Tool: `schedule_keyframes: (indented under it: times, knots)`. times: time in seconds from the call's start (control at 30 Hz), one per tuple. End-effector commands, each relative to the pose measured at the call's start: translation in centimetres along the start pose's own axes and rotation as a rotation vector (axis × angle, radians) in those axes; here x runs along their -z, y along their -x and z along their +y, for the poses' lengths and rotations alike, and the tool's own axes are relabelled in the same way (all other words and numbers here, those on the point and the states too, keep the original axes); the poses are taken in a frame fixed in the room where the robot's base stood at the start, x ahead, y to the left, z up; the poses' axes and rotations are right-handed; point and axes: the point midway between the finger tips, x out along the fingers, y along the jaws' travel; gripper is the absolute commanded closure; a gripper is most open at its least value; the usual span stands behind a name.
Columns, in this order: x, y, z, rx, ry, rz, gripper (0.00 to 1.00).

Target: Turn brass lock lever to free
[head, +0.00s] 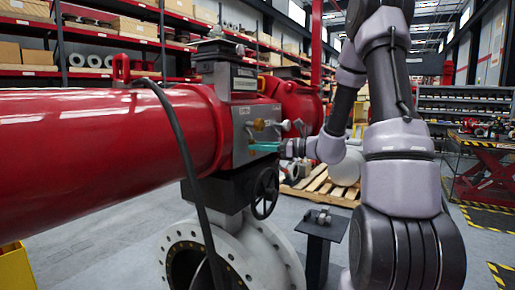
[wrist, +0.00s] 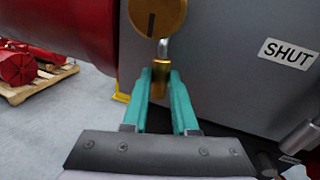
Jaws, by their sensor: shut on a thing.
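The brass lock lever shows in the wrist view as a round brass hub (wrist: 157,16) with a dark slot line. A short silver stem runs down from it to a brass grip (wrist: 160,78). My gripper (wrist: 169,82) has teal fingers on either side of the brass grip and is shut on it. In the head view, my gripper (head: 264,146) is at the face of the grey valve block (head: 241,135), just below the brass hub (head: 259,124). The lever's grip is hidden there. A "SHUT" label (wrist: 289,53) is on the grey face, right of the hub.
A large red cylinder (head: 100,140) lies left of the block. A black handwheel (head: 265,192) and a pale flange (head: 225,255) are below. A black cable (head: 190,165) hangs in front. A metal post with a plate (head: 321,222) stands below my arm.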

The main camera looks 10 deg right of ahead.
Motion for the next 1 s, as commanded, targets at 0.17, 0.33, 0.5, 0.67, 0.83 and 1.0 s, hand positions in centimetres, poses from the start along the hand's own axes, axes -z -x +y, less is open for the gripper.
schedule_keyframes:
  times: [0.17,0.33,0.5,0.67,0.83,1.0]
  knots:
    - [-0.2,0.3,-1.0,0.001,0.124,0.033,1.0]
    - [-0.6,0.5,-2.0,0.002,0.275,0.073,1.0]
    - [-1.1,0.8,-3.0,0.002,0.427,0.114,1.0]
    - [-1.6,1.0,-3.8,0.001,0.557,0.148,1.0]
    - [-2.1,1.2,-4.4,0.001,0.667,0.178,1.0]
    - [-2.5,1.2,-4.7,0.0,0.744,0.198,1.0]
